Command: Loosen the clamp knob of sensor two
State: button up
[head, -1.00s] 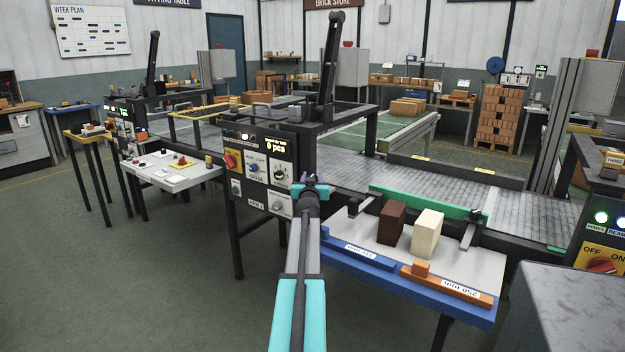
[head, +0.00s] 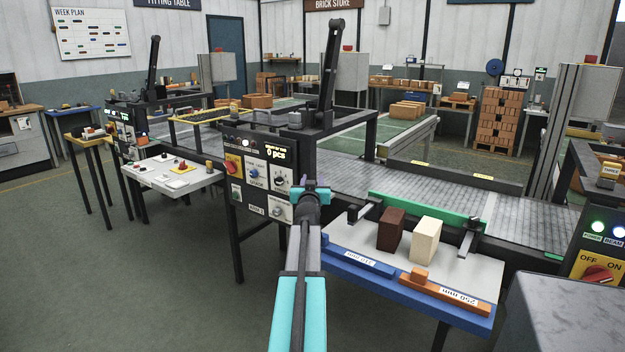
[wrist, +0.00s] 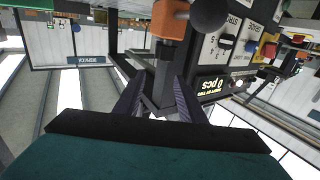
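My gripper (head: 313,190) is in front of the control panel of the nearer conveyor frame, seen from behind in the head view. In the wrist view its two fingers (wrist: 157,98) stand apart with a gap between them, and a dark bar shows in the gap; I cannot tell whether they touch it. Just beyond the fingertips, an orange block (wrist: 168,20) sits on a grey stem, with a round dark knob (wrist: 208,13) beside it. No label for sensor two is readable, and I cannot tell that this is its clamp. My arm and gripper hide this spot in the head view.
The control panel (head: 258,173) has dials and a "0 pcs" display. A blue-edged table (head: 453,265) at the right bears a brown block (head: 391,229), a cream block (head: 426,240) and a green rail (head: 425,211). A grey cabinet (head: 570,310) stands front right. Floor at left is clear.

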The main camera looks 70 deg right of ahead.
jog(key=r+v, duration=0.1)
jog(key=v, duration=1)
jog(key=shift+s+d+p, duration=0.15)
jog(key=shift+s+p, duration=0.2)
jog(key=shift+s, duration=0.05)
